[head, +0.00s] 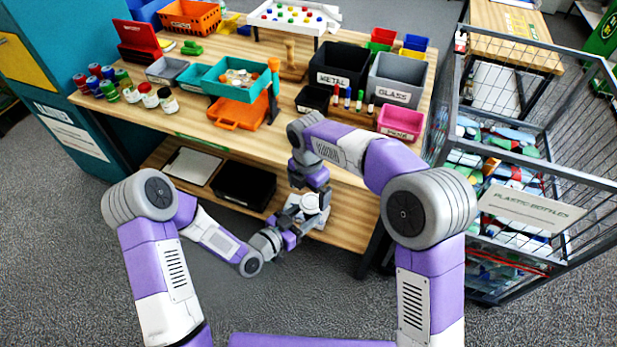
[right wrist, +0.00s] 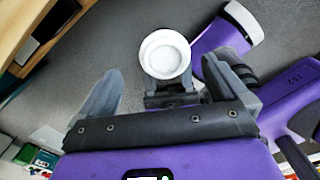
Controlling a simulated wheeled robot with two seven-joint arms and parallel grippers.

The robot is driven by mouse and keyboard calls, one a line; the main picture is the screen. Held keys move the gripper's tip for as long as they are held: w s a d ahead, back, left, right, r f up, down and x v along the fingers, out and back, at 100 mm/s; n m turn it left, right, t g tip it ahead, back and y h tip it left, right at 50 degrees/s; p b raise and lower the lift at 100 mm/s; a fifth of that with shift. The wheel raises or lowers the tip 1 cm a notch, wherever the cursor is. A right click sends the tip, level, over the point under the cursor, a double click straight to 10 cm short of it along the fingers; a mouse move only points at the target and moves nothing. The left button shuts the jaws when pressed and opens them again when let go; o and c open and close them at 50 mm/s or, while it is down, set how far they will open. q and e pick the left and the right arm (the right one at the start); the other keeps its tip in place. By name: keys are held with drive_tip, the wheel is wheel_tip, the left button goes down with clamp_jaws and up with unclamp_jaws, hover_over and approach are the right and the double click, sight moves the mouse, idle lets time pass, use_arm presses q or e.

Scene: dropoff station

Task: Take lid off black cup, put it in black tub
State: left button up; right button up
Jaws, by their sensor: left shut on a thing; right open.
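A round white piece with a raised rim (head: 311,202), which looks like the cup's lid, is in front of the table. It also shows in the right wrist view (right wrist: 165,54). The black cup body cannot be clearly made out below it. My left gripper (head: 296,214) is shut at this piece, on the cup as far as I can tell, and holds it in the air. My right gripper (right wrist: 160,88) is open, with the white piece beyond and between its fingers. A black tub (head: 243,185) sits on the lower shelf.
The wooden table (head: 200,128) carries a black METAL bin (head: 338,68), a grey GLASS bin (head: 397,78), a small black bin (head: 312,100), a teal tray (head: 236,78) and several jars. A wire cage of bottles (head: 530,215) stands right. A flat panel (head: 193,166) lies beside the tub.

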drive_tip(key=shift+f, duration=1.25)
drive_tip(key=shift+c, duration=0.5)
drive_tip(key=c, duration=1.2)
drive_tip(key=shift+r, duration=0.2)
drive_tip(key=shift+a+r, duration=0.1)
drive_tip(key=shift+r, duration=0.9)
